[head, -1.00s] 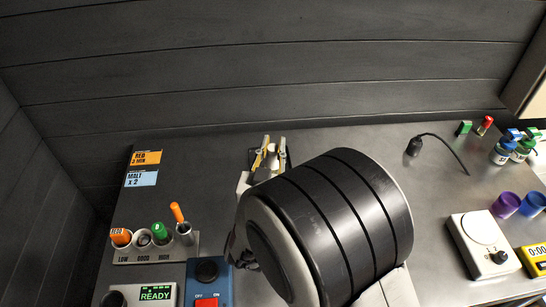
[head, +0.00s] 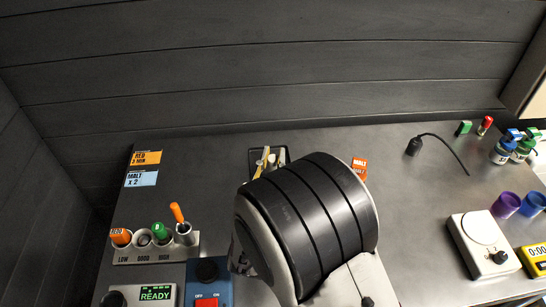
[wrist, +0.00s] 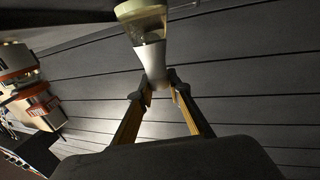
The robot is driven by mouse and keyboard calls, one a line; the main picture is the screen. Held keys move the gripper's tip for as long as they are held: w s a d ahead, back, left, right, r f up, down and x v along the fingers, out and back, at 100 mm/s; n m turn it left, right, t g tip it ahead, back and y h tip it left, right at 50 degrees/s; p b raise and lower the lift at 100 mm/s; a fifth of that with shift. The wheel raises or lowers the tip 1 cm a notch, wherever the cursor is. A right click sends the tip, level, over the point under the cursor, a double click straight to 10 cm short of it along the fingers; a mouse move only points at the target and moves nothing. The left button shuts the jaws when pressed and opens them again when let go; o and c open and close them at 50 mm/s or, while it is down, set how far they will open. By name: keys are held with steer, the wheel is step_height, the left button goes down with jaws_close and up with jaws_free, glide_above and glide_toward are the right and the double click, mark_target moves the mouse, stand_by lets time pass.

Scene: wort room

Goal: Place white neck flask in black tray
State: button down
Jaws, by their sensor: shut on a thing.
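In the wrist view my gripper (wrist: 163,84) is shut on the white neck flask (wrist: 151,60). Its white neck is between the fingertips, and its clear body with a pale yellow-green end reaches to the top edge, where it is cut off. In the head view my gripper (head: 270,159) is small and partly hidden by my own arm, at the black tray (head: 287,153) near the back wall. I cannot tell whether the flask touches the tray.
A rack (head: 155,252) with orange and green capped items stands at the left, near a blue switch box (head: 208,280).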

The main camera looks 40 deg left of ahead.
steer(key=shift+f, duration=0.1)
steer(key=c, duration=1.9)
jaws_free()
steer(key=shift+s, duration=0.1)
steer(key=v, duration=1.1)
steer(key=shift+s+d, duration=0.25)
steer(key=shift+s, duration=0.1)
steer(key=shift+w, duration=0.1)
